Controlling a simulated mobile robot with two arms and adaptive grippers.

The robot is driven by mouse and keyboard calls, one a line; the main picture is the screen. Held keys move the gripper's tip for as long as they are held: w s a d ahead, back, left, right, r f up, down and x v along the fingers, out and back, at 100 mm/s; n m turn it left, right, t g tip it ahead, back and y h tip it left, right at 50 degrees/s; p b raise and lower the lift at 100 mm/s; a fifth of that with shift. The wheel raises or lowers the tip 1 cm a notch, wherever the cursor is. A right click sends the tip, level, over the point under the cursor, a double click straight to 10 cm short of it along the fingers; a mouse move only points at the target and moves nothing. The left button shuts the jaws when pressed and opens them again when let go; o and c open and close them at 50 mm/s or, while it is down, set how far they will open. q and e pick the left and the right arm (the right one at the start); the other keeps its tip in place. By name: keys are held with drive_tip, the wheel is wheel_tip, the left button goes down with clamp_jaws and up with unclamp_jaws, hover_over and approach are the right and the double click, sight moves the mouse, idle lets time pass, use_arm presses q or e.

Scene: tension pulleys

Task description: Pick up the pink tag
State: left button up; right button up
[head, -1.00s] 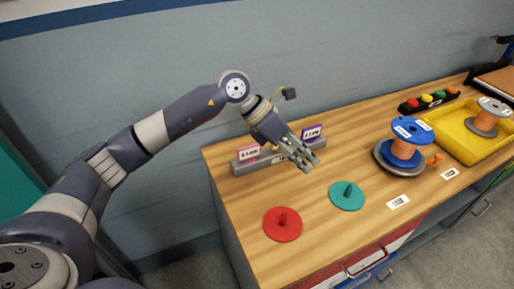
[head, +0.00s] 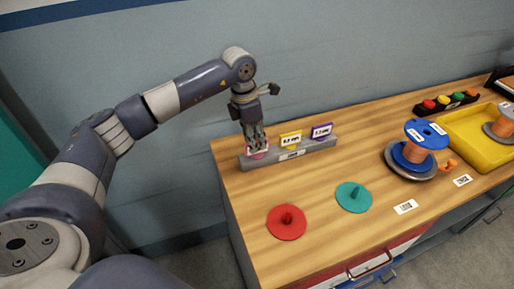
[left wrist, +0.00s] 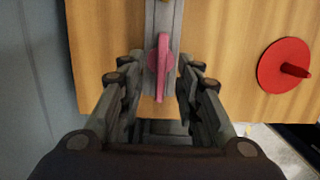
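The pink tag (head: 258,155) stands in the left end of a grey rack (head: 318,147) at the back of the wooden worktop. My left gripper (head: 256,146) points down over it and hides most of it in the head view. In the left wrist view the pink tag (left wrist: 162,67) shows edge-on between the two fingers of my left gripper (left wrist: 160,88). The fingers are open, with a gap on each side of the tag. My right gripper is not in view.
A yellow tag (head: 291,140) and a purple tag (head: 321,132) stand in the same rack to the right. Red (head: 286,223) and teal (head: 353,197) discs with pegs lie in front. A blue spool (head: 414,152) and a yellow tray (head: 472,139) are further right.

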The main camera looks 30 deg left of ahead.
sight(257, 154)
use_arm(q)
drive_tip(key=f, duration=0.3)
drive_tip(key=shift+w+d+f, duration=0.3)
drive_tip(key=shift+f, duration=0.05)
clamp_jaws()
drive_tip(key=shift+r, duration=0.15)
drive_tip(key=shift+r+p, duration=0.55)
drive_tip(key=shift+p, duration=0.1)
wheel_tip(257, 154, up, 2)
drive_tip(key=shift+r+p, duration=0.15)
drive_tip(key=shift+p, duration=0.6)
drive_tip(key=s+d+r, duration=0.1)
drive_tip(key=s+d, duration=0.1)
drive_tip(key=d, duration=1.3)
drive_tip(key=shift+s+d+r+p, duration=0.2)
drive_tip(key=shift+s+d+p, duration=0.15)
drive_tip(key=shift+d+p, duration=0.1)
